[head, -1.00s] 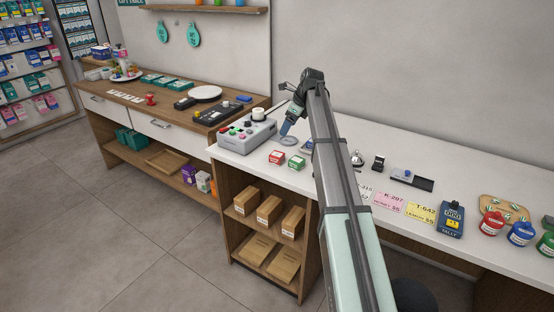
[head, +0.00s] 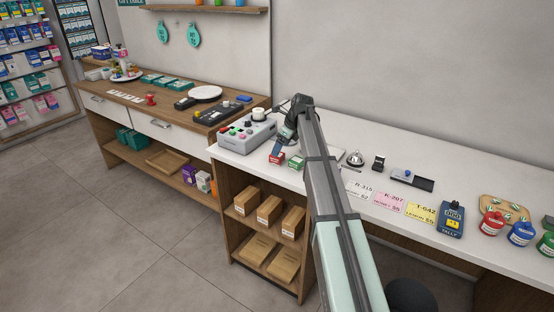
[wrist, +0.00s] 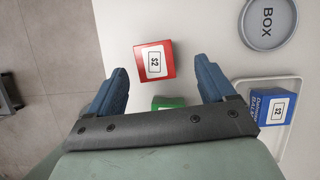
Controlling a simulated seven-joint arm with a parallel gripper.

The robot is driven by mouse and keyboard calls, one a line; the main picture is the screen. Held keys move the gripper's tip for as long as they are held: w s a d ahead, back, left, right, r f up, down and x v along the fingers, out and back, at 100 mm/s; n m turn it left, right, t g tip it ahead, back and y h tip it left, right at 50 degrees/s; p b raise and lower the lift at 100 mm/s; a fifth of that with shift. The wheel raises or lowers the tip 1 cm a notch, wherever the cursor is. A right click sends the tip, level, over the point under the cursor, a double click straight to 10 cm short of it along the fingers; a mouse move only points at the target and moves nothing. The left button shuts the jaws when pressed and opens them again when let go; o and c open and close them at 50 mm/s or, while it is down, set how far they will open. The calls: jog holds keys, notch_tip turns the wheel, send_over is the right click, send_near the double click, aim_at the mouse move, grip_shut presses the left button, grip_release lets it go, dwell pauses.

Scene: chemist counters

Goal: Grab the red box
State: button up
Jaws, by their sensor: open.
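The red box (head: 277,157) with a white label stands near the left front edge of the white counter. In the wrist view the red box (wrist: 154,60) lies ahead of my gripper (wrist: 157,78), roughly midway between the lines of its two blue fingers. In the head view my gripper (head: 280,146) hangs just above and behind the red box. A green box (head: 296,161) stands just right of the red box; in the wrist view it is partly hidden by my gripper's body.
A grey device with buttons (head: 240,134) stands at the left end of the counter. A round grey dish marked BOX (wrist: 268,22) and a blue box (wrist: 272,107) on a white tray lie to the right in the wrist view. The counter's edge is close.

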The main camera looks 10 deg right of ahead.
jog(key=shift+s+a+x, duration=0.1)
jog(key=shift+s+x, duration=0.05)
jog(key=shift+x, duration=1.15)
jog(key=shift+s+a+x, duration=0.1)
jog(key=shift+x, duration=1.2)
jog(key=shift+c, duration=0.3)
jog(key=c, duration=1)
jog(key=shift+r, duration=0.1)
